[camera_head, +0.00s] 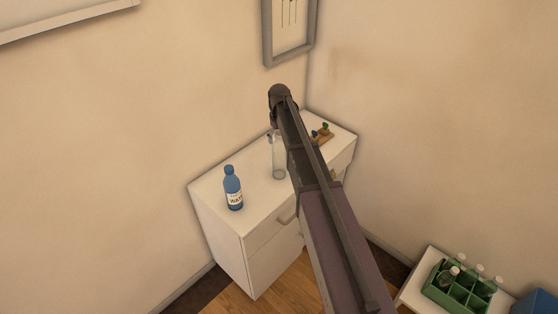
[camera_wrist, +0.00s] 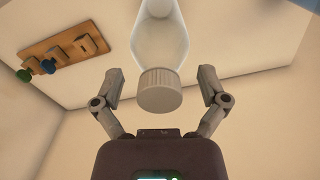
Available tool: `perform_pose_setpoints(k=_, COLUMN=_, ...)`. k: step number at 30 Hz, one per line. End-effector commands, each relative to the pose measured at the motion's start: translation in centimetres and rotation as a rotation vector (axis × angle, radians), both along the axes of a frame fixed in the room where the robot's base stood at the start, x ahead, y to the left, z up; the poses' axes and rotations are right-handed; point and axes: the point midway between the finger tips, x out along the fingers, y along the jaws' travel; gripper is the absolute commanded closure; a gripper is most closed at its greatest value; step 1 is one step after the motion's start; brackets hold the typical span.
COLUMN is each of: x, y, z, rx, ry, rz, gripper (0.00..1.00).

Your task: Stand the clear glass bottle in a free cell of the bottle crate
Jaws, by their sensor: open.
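The clear glass bottle (camera_head: 279,163) stands upright on the white cabinet, partly hidden by my arm. In the wrist view its grey ribbed cap (camera_wrist: 158,92) and clear body (camera_wrist: 160,48) lie between my fingers. My gripper (camera_wrist: 161,74) is open, with a finger on each side of the bottle's top and visible gaps to the cap. In the head view my arm mostly hides the gripper. The green bottle crate (camera_head: 456,296) is at the lower right, with several bottles and some cells that look empty.
A blue labelled bottle (camera_head: 233,188) stands on the white cabinet (camera_head: 215,190), left of the clear one. A wooden board with small knobs (camera_head: 322,134) lies at the back right; it also shows in the wrist view (camera_wrist: 65,52). A blue object (camera_head: 537,303) is beside the crate.

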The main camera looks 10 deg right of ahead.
Motion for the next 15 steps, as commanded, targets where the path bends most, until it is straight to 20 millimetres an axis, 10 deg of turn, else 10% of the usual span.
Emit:
perform_pose_setpoints(k=10, x=0.0, y=-0.02, z=0.01, rx=0.0, ry=0.0, rz=0.0, gripper=0.07)
perform_pose_setpoints(k=15, x=0.0, y=-0.03, z=0.01, rx=0.0, ry=0.0, rz=0.0, gripper=0.51)
